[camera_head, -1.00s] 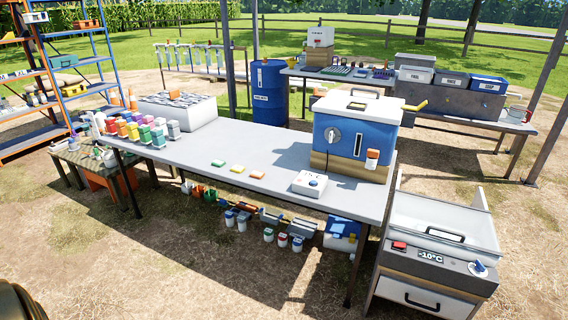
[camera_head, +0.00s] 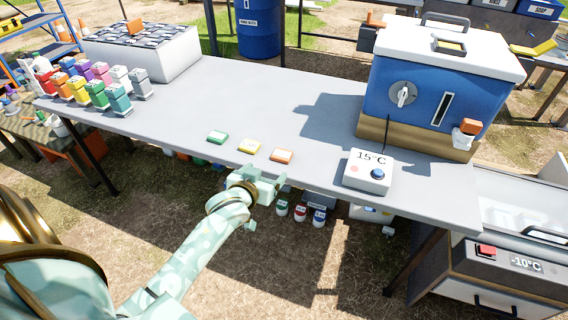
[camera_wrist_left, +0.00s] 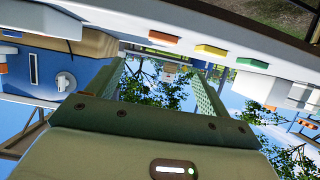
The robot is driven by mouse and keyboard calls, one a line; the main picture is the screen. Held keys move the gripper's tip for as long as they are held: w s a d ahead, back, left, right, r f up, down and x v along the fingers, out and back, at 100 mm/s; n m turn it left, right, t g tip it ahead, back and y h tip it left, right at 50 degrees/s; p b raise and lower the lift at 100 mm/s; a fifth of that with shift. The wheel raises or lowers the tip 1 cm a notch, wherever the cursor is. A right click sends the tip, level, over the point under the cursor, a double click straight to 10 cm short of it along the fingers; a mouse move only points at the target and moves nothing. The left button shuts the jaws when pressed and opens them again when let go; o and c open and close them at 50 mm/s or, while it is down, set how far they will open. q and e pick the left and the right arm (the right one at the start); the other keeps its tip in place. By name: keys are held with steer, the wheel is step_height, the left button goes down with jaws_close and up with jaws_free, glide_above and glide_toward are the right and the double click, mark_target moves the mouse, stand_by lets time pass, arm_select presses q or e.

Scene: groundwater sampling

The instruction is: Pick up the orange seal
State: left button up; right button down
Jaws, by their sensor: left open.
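The orange seal (camera_head: 282,156) is a small flat block lying near the front edge of the grey table (camera_head: 215,103), rightmost of three coloured seals. It also shows near the top of the left wrist view (camera_wrist_left: 163,38). My left gripper (camera_head: 266,200) is at the table's front edge, just in front of the seals and apart from the orange one. It is open, with nothing between its fingers, as the left wrist view shows. My right gripper is not in view.
A yellow seal (camera_head: 249,146) and a green seal (camera_head: 217,137) lie left of the orange one. A white display box (camera_head: 368,172) reading 15°C stands to its right. A large blue cooler (camera_head: 420,92) stands behind that. Coloured bottles (camera_head: 100,95) stand at the left end. The table middle is clear.

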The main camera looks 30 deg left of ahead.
arm_select(q)
steer(key=b, duration=0.3)
glide_toward(280, 156)
steer(key=x, duration=0.3)
steer(key=shift+w+d, duration=0.1)
steer(key=shift+w, duration=0.2)
steer(key=shift+w+f, duration=0.15)
steer(key=shift+w, duration=0.15)
steer(key=b+x, duration=0.3)
steer(key=x, duration=0.1)
steer(key=shift+w+a+f+b, duration=0.25)
steer(key=shift+f+b, duration=0.05)
steer(key=shift+b, duration=0.1)
steer(key=shift+w+a, duration=0.1)
steer(key=shift+w, duration=0.2)
steer(key=shift+r, duration=0.25)
steer(key=shift+c, duration=0.3)
steer(key=c, duration=1)
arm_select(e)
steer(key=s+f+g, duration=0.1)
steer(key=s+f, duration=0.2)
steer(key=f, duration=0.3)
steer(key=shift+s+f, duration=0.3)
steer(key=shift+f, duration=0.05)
